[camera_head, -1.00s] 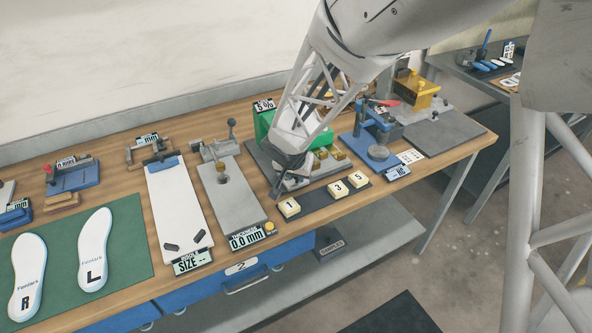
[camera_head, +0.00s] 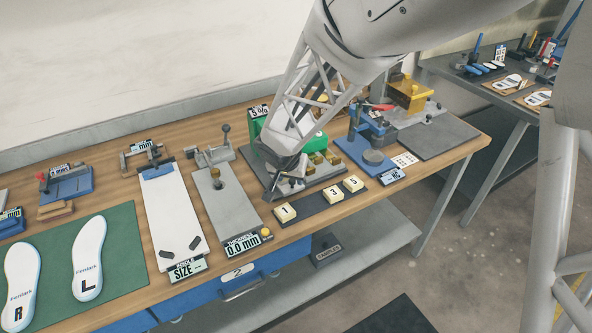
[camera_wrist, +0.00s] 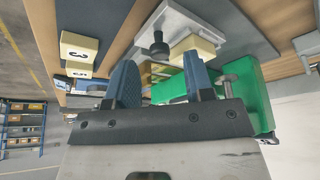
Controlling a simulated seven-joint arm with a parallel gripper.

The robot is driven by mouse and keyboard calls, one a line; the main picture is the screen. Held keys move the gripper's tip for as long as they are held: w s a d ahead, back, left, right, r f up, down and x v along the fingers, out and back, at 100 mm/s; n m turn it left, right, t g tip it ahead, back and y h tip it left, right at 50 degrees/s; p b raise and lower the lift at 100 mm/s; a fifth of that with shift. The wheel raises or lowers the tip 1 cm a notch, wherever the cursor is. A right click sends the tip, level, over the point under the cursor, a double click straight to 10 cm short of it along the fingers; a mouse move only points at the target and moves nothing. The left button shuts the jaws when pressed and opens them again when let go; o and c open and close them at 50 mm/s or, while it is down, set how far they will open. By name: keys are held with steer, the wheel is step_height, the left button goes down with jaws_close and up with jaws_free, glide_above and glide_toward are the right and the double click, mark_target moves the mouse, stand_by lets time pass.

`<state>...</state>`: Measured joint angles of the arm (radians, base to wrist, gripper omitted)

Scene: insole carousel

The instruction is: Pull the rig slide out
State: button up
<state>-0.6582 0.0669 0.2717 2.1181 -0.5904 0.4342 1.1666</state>
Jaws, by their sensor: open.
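The green rig (camera_head: 262,124) stands towards the back of the bench under a 5 % display, largely hidden by my arm. It also shows in the wrist view (camera_wrist: 228,80). Its dark grey base (camera_head: 322,181) carries several brass-coloured blocks (camera_head: 318,160). I cannot tell which part is the slide. My gripper (camera_head: 287,183) is low over the front left of this base. In the wrist view its two blue-padded fingers (camera_wrist: 160,80) are apart with nothing clearly between them. Beyond the fingertips are a cream block (camera_wrist: 192,47) and a black knob (camera_wrist: 158,43) on a light grey plate (camera_wrist: 195,20).
Cream blocks marked 1 (camera_head: 285,213), 3 (camera_head: 331,196) and 5 (camera_head: 352,184) sit in front of the rig. A grey thickness gauge (camera_head: 228,205) stands left, a blue press (camera_head: 366,135) right. Two white insoles (camera_head: 89,260) lie on a green mat (camera_head: 125,245).

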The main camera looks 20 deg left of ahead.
steer(key=shift+v, duration=2.8)
steer(key=s+d+r, duration=0.2)
steer(key=d+r, duration=0.1)
steer(key=d, duration=0.5)
steer(key=s+d+r+g+h, duration=0.1)
steer(key=s+d+r, duration=0.1)
steer(key=d+r, duration=0.35)
steer(key=s+d+r, duration=0.2)
steer(key=d, duration=0.7)
steer(key=s+d+r+g, duration=0.1)
steer(key=s+d+r, duration=0.2)
steer(key=s+d, duration=1.2)
steer(key=s, duration=0.2)
steer(key=shift+s+d+r+y, duration=0.2)
steer(key=shift+s+y, duration=0.1)
steer(key=shift+y, duration=0.1)
